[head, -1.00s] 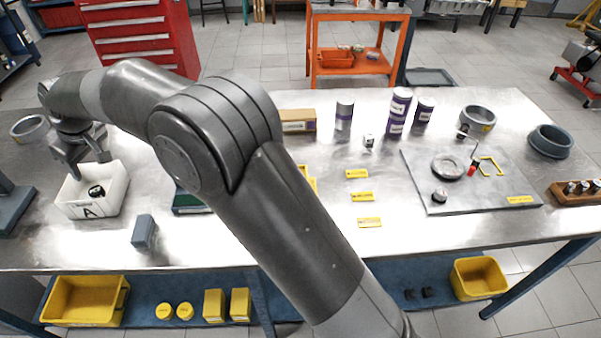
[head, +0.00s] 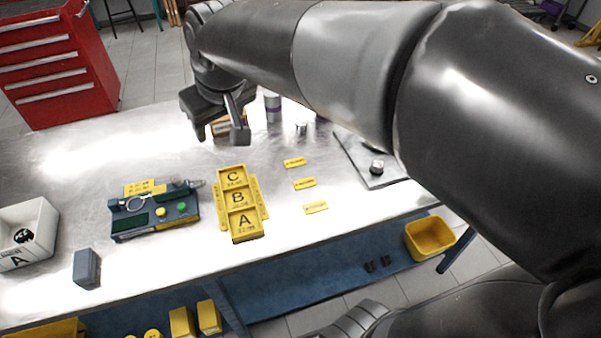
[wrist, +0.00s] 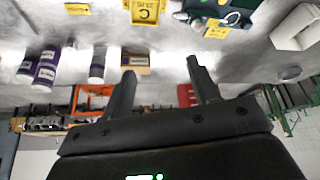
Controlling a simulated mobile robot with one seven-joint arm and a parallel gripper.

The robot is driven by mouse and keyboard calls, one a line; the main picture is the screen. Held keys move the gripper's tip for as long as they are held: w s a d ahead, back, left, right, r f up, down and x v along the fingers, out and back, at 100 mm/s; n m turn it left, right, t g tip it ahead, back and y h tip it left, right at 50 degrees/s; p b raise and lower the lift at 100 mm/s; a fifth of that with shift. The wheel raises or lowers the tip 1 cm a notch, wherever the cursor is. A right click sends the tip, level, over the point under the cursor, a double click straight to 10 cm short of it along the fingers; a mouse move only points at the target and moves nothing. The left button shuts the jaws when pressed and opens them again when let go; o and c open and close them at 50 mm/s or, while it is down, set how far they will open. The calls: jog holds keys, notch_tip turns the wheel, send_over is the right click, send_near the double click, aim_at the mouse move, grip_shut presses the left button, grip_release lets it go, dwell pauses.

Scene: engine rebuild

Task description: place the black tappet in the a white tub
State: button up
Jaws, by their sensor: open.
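The white tub (head: 42,248) marked A stands at the left of the bench in the head view. It also shows upside down at the right of the wrist view (wrist: 297,30). A small black round part with white marks, seemingly the black tappet (head: 23,236), lies inside the tub. My gripper (head: 221,136) is open, well right of the tub and above the far part of the bench. In the wrist view the two fingers (wrist: 161,69) are spread with nothing between them.
A yellow tray (head: 237,198) with compartments A, B and C and a dark tool board (head: 150,222) lie mid-bench. A grey block (head: 87,267) stands near the tub. Yellow labels (head: 304,184) lie to the right. Purple-and-white cans (wrist: 46,68) stand beyond my gripper.

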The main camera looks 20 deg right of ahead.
jog(key=s+d+f+m, duration=0.2)
jog(key=s+d+f, duration=0.1)
jog(key=s+d, duration=0.3)
jog(key=s+d+f+m+h, duration=0.1)
jog(key=s+d+f+m, duration=0.1)
jog(key=s+d, duration=0.4)
jog(key=shift+s+d+f+m+t+h, duration=0.35)
jog(key=shift+s+f, duration=0.2)
jog(key=shift+s, duration=0.55)
